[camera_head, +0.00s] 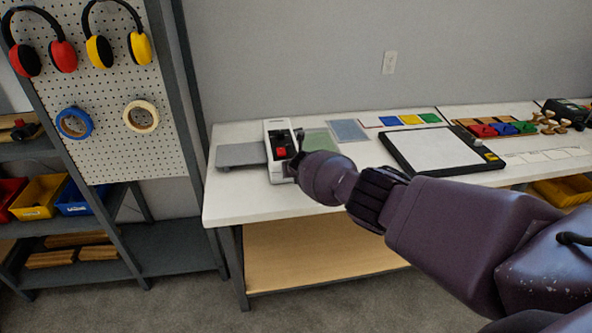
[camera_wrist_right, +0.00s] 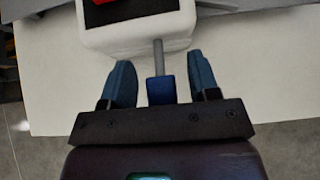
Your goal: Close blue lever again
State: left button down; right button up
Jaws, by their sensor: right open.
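The blue lever (camera_wrist_right: 160,90) shows in the right wrist view as a blue block on a grey rod. The rod comes out of the near end of a white machine (camera_wrist_right: 138,30). My right gripper (camera_wrist_right: 160,62) is open, with one finger on each side of the lever and visible gaps on both sides. In the head view the white machine (camera_head: 277,176) stands on the left part of the table, with a red part on its dark top. My right arm reaches it there and hides the lever. My left gripper is not in view.
A grey plate (camera_head: 241,155) lies left of the machine on the white table (camera_head: 235,208). A green sheet (camera_head: 318,141) and a black-framed white board (camera_head: 428,150) lie to its right. A pegboard rack (camera_head: 120,110) stands at the left.

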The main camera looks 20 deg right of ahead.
jog(key=shift+p+v, duration=0.95)
jog(key=shift+p, duration=0.35)
jog(key=shift+s+r+p, duration=0.3)
jog(key=shift+r+p, duration=0.1)
jog(key=shift+p, duration=0.45)
jog(key=shift+s+r, duration=0.15)
jog(key=shift+s, duration=0.1)
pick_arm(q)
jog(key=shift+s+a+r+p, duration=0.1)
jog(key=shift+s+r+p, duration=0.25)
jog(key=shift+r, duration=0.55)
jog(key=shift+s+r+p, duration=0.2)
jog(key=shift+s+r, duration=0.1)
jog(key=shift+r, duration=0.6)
pick_arm(e)
jog(key=v, duration=0.7)
jog(key=shift+s, duration=0.15)
jog(key=shift+a, duration=0.15)
